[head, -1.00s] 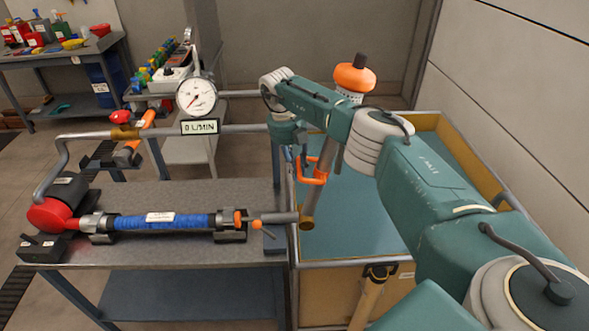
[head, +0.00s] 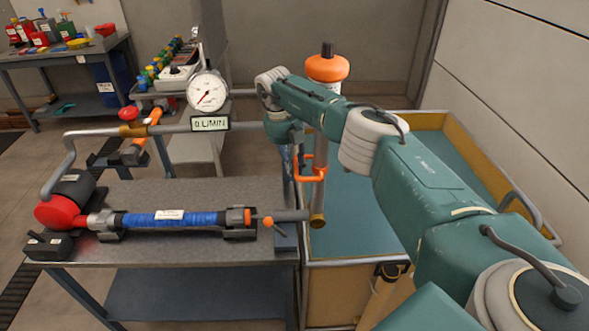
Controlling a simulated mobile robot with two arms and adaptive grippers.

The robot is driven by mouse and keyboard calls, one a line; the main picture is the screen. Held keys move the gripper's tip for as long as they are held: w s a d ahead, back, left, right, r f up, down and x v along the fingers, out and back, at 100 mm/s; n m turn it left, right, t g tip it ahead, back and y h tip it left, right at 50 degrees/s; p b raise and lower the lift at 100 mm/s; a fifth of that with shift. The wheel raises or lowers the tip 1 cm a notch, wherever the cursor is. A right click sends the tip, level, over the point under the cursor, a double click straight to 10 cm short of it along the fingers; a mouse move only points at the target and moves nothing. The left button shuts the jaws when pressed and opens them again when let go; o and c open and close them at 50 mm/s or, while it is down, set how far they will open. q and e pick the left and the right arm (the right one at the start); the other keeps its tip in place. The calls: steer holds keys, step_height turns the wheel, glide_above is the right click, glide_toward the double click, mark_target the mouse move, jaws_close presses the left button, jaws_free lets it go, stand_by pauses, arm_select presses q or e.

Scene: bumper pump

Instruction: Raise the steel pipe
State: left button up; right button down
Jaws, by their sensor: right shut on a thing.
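The steel pipe (head: 318,195) stands nearly upright at the right end of the bench, with a brass piece (head: 317,221) at its lower end. An orange cap (head: 327,68) with a black tip sits above it, seemingly on the pipe's top. My right gripper (head: 312,170), with orange fingers, is shut around the lower part of the pipe. My right arm hides the pipe's middle. My left gripper is not in view.
A blue hose section (head: 175,219) with clamps and a red pump part (head: 60,212) lie on the grey bench (head: 215,190). Above are a round gauge (head: 207,91) and a "0 L/MIN" display (head: 211,124). A teal-lined tank (head: 345,240) stands right of the bench.

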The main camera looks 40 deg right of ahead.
steer(key=shift+s+a+f, duration=0.1)
steer(key=shift+a+f, duration=0.1)
steer(key=c, duration=1.6)
jaws_free()
steer(key=shift+c, duration=0.2)
steer(key=shift+r, duration=0.1)
steer(key=shift+r, duration=0.15)
step_height(320, 180, up, 12)
steer(key=w+a, duration=0.1)
steer(key=shift+w+a+f, duration=0.15)
steer(key=shift+a+f, duration=0.1)
steer(key=shift+a, duration=0.15)
